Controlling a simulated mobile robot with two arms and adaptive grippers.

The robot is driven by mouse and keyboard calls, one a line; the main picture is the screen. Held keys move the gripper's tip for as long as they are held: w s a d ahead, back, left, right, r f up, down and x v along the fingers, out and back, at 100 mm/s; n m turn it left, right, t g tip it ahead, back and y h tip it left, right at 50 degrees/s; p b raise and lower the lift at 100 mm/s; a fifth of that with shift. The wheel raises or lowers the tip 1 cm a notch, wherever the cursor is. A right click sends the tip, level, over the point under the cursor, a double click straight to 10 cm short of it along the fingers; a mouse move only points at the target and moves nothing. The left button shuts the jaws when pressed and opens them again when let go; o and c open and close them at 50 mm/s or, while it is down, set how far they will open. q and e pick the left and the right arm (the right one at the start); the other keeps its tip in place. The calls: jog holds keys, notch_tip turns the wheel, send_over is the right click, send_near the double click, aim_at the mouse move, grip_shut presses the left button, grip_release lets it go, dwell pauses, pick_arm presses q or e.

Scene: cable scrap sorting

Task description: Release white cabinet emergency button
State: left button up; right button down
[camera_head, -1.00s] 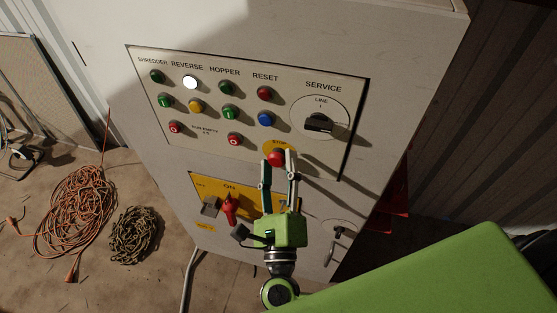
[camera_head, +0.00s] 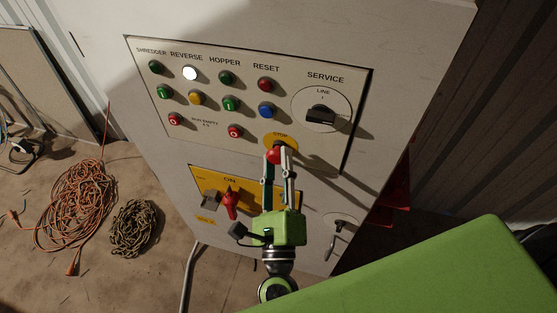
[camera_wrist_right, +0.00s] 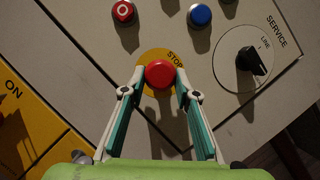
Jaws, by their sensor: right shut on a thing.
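The white cabinet (camera_head: 400,60) carries a control panel with a red mushroom emergency button (camera_head: 273,155) on a yellow STOP disc (camera_head: 281,140). The button also shows in the right wrist view (camera_wrist_right: 160,73), centred between my fingertips. My right gripper (camera_head: 279,152) comes up from below and is shut on the emergency button, one finger on each side. In the right wrist view my right gripper (camera_wrist_right: 160,82) has its fingertips against the button's sides. Whether the button is pressed in or out cannot be told. My left gripper is not in view.
A black SERVICE switch (camera_head: 321,114) sits right of the button. Several coloured buttons fill the panel above. A red handle (camera_head: 229,204) on a yellow plate is close left of my gripper. An orange cable coil (camera_head: 75,205) and a dark coil (camera_head: 134,228) lie on the floor.

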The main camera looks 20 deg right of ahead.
jog(key=c, duration=1.6)
grip_release()
jog(key=shift+s+a, duration=0.1)
jog(key=v, duration=1.2)
jog(key=shift+s+r, duration=0.1)
